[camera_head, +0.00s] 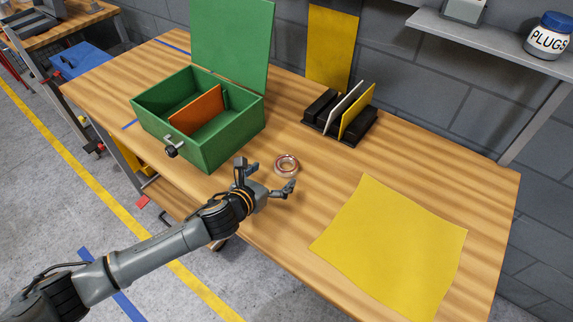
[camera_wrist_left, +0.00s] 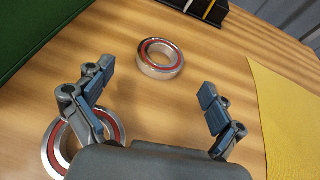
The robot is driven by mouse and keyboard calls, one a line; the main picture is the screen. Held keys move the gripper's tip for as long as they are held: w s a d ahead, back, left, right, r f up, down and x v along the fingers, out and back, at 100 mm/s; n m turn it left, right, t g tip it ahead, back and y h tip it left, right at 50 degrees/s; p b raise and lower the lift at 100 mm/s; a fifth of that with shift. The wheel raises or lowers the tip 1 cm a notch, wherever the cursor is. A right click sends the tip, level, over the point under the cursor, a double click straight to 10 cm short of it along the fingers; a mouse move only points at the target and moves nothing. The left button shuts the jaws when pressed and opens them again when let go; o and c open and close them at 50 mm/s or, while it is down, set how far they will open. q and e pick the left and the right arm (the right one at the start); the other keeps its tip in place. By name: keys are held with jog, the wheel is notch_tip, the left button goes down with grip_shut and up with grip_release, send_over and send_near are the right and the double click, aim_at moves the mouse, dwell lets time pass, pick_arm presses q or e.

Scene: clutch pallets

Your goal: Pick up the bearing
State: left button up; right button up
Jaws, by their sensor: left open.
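A silvery bearing with a reddish band (camera_head: 287,174) lies flat on the wooden table; it also shows in the left wrist view (camera_wrist_left: 160,71), just beyond the fingertips and between their lines. A second similar bearing (camera_wrist_left: 50,150) shows at the lower left of the wrist view, partly covered by the left finger; in the head view it seems hidden behind my gripper. My left gripper (camera_head: 270,178) is open and empty, its fingers spread on the near side of the first bearing; they also show in the wrist view (camera_wrist_left: 157,82). My right gripper is not in view.
An open green box (camera_head: 228,142) with an orange divider (camera_head: 196,108) stands left of the bearing. A black rack (camera_head: 348,135) with upright plates stands behind it. A yellow sheet (camera_head: 395,245) lies on the right. The wooden table (camera_head: 440,165) is bare between them.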

aim_at(290, 162)
pick_arm(q)
jog(key=x, duration=0.5)
jog(key=shift+f+p, duration=0.1)
jog(key=shift+p, duration=0.2)
